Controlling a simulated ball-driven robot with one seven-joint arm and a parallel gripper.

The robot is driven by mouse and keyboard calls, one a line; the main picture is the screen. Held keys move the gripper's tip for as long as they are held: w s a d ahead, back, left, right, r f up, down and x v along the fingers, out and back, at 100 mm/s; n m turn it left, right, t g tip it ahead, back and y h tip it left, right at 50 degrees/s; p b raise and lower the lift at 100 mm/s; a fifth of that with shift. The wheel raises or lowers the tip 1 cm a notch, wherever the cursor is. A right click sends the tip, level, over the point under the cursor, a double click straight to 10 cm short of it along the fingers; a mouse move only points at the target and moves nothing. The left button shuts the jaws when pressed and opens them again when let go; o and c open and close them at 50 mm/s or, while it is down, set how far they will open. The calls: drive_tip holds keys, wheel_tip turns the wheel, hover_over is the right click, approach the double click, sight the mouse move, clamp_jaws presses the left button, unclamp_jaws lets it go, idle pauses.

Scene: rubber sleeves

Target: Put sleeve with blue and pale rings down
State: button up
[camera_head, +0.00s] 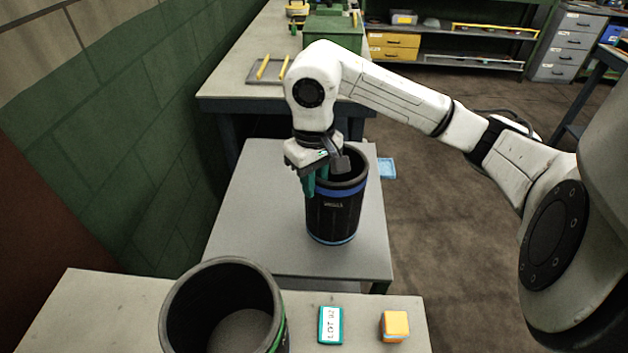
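The sleeve with blue and pale rings (336,215) is a black, open-topped cylinder standing upright at the grey table. It has a blue band near its top and a pale blue ring at its foot. Its foot looks level with the tabletop, but I cannot tell whether it touches. My gripper (325,172) points down at the sleeve's left rim. A teal finger shows outside the wall, and a grey finger part is over the opening. The fingers overlap the rim in this view, and I cannot tell whether they press on the wall.
A larger black sleeve with a green ring (177,318) stands on the near bench (95,300), beside a teal-edged label block (330,325) and an orange-topped block (394,326). The grey table (265,235) is clear left of the sleeve. A blue tray (387,168) lies beyond its right edge.

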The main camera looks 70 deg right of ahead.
drive_tip(key=o, duration=0.4)
drive_tip(key=shift+c, duration=0.2)
drive_tip(key=shift+r, duration=0.15)
drive_tip(key=shift+r, duration=0.5)
wheel_tip(320, 180, up, 11)
drive_tip(key=b, duration=0.1)
drive_tip(key=shift+a, duration=0.1)
